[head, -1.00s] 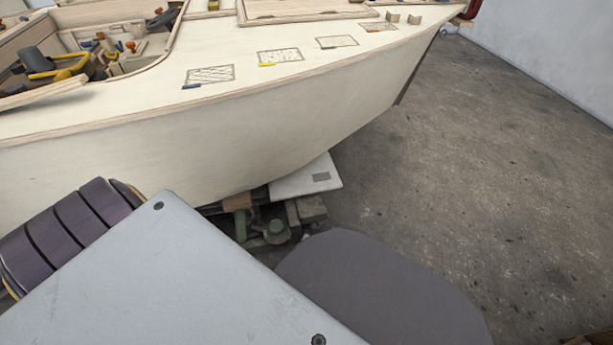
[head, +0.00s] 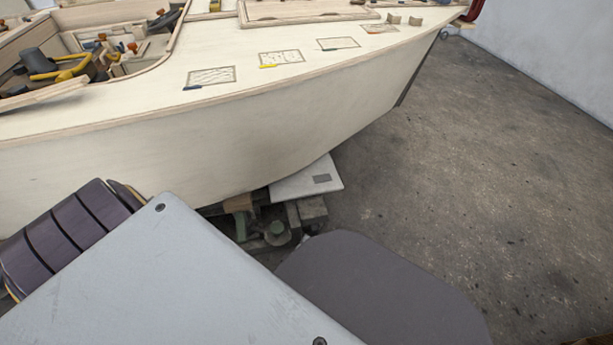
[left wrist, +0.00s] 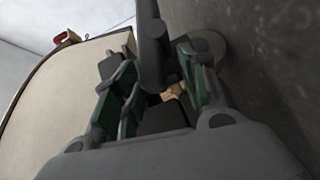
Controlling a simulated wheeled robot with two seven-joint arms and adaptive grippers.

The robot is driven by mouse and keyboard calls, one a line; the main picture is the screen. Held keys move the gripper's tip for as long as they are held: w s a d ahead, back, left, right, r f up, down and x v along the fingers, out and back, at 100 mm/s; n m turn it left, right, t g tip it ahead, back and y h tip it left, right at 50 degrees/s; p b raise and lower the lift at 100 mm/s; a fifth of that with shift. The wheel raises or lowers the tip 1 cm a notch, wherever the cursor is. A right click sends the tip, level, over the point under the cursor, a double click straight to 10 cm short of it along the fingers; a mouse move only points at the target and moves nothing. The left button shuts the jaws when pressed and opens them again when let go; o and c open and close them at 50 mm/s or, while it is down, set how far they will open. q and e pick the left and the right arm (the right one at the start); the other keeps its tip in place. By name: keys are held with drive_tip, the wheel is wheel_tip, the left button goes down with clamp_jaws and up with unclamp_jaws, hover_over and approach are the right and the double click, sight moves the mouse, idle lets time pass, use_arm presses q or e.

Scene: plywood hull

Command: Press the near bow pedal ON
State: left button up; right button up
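No pedal shows clearly enough for me to name. A pale flat plate (head: 308,180) with a small grey rectangle on it juts out low under the bow of the plywood hull (head: 250,140). The hull covers its far part. In the left wrist view, my left gripper (left wrist: 155,68) has its two dark, green-sided fingers spread apart. A dark post and a small tan piece (left wrist: 173,92) show between or beyond them, and I see nothing gripped. In the head view, green and grey parts (head: 277,232) sit below the bow, partly hidden by my own body. My right gripper is out of view.
The hull's side (left wrist: 62,95) runs along the left of the left wrist view. Several framed panels (head: 211,76) with coloured tabs lie on the deck, and tools fill the cockpit at upper left. The concrete floor (head: 490,180) right of the bow is clear up to the pale wall (head: 560,45).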

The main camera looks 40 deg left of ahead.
use_arm(q)
drive_tip(key=shift+r, duration=0.1)
idle(0.3)
drive_tip(key=shift+r, duration=0.25)
drive_tip(key=shift+w+r, duration=0.15)
drive_tip(key=shift+r, duration=1.35)
drive_tip(key=o, duration=0.8)
wheel_tip(320, 180, up, 3)
drive_tip(key=shift+w+r, duration=0.1)
drive_tip(key=shift+w, duration=0.05)
drive_tip(key=shift+o, duration=0.3)
drive_tip(key=shift+w+r, duration=0.1)
drive_tip(key=shift+r, duration=1.5)
drive_tip(key=shift+c, duration=0.4)
drive_tip(key=shift+s+r, duration=0.1)
drive_tip(key=shift+s, duration=0.1)
drive_tip(key=c, duration=0.5)
drive_tip(key=shift+c, duration=1.4)
